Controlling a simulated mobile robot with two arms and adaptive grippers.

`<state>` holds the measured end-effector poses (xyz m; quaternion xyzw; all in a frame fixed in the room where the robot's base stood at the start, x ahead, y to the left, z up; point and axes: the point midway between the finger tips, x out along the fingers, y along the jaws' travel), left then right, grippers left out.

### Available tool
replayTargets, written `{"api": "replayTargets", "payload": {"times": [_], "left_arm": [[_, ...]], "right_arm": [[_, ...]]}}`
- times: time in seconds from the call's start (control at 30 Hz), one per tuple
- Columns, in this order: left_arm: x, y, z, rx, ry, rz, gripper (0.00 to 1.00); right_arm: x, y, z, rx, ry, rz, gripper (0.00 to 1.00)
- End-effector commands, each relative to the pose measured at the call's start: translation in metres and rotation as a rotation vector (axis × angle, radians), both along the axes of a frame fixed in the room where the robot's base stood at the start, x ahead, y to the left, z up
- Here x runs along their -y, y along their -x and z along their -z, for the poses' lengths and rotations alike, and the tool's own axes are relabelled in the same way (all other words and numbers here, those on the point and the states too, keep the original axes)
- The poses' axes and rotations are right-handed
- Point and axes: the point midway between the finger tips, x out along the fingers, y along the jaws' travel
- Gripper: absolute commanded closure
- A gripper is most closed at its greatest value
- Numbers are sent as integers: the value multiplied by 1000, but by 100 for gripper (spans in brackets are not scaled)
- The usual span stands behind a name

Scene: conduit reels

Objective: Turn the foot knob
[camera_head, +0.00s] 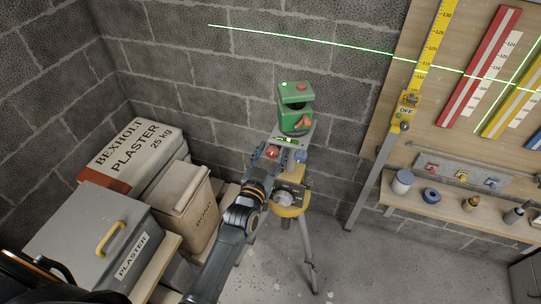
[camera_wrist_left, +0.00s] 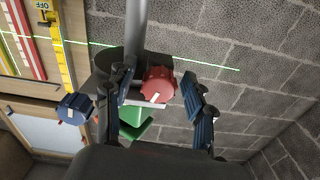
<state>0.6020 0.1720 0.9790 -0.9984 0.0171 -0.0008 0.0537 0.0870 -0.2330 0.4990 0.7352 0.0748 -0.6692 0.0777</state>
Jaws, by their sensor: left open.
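A green laser level (camera_head: 295,110) stands on a tripod (camera_head: 307,240) by the block wall. Below it are a red foot knob (camera_head: 271,153) and a blue foot knob (camera_head: 300,157); which one the task means is not shown. My left gripper (camera_head: 267,162) reaches up to the red knob. In the left wrist view, the red knob (camera_wrist_left: 157,85) has a white mark and sits between the open fingers, with a visible gap on the right. The blue knob (camera_wrist_left: 74,107) lies outside the left finger. My right gripper is not in view.
A yellow tripod head (camera_head: 289,208) with a pale dial sits just below the gripper. A yellow staff (camera_head: 425,60) and a shelf (camera_head: 450,207) are at the right.

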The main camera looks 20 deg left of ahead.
Motion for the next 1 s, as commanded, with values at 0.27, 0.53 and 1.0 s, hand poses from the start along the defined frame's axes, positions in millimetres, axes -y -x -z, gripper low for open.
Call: {"api": "replayTargets", "payload": {"times": [0.27,0.53,1.0], "left_arm": [[-1,34,1,-3,0,1,46],[-3,91,1,-3,0,0,46],[-4,120,0,0,0,0,46]], "right_arm": [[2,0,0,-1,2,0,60],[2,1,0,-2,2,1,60],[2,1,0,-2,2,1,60]]}}
